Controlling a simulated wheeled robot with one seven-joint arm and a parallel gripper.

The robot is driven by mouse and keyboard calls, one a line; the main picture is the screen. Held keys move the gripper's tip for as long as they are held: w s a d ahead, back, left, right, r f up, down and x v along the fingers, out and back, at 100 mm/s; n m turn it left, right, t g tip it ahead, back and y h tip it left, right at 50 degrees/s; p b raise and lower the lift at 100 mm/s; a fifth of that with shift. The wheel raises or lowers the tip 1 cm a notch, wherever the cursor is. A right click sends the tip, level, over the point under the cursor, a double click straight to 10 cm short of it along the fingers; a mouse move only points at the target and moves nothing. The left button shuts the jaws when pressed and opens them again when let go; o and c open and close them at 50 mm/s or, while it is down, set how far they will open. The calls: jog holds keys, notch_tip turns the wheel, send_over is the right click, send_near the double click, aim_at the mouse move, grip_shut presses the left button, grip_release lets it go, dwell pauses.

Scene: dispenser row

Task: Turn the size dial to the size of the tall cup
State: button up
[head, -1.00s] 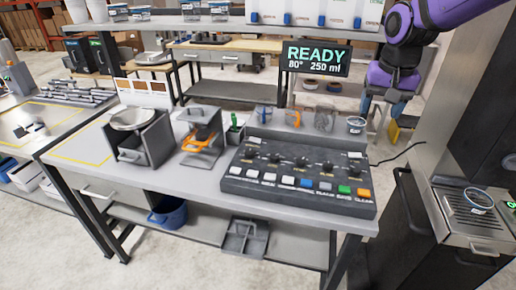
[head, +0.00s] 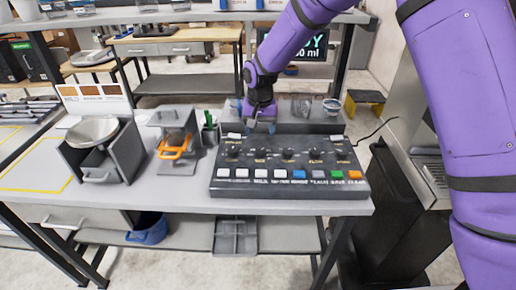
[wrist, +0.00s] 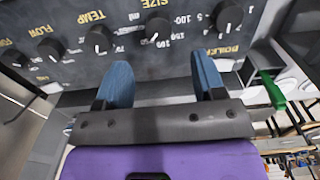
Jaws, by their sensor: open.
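The dark control panel (head: 290,185) stands on the bench with a row of black dials. The size dial (head: 260,154) is second from the left; the wrist view shows it (wrist: 157,27) beside the word SIZE, with a pale pointer mark and printed numbers partly readable. My gripper (head: 262,118) is over the panel's back edge, left of its middle. In the wrist view my gripper (wrist: 162,78) has its two blue fingers apart and nothing between them, the size dial just beyond the gap. Small cups (head: 331,105) stand behind the panel; I cannot tell which is the tall cup.
The display (head: 312,48) is partly hidden by my arm. Left of the panel are an orange-handled device (head: 174,146), a grey box with a round pan (head: 93,131) and a green item in a holder (head: 209,120). Coloured buttons (head: 320,174) line the panel's front.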

aim_at(260, 150)
notch_tip(260, 150, down, 8)
jog(key=shift+d+r, duration=0.1)
dwell(0.4)
jog(key=c, duration=0.9)
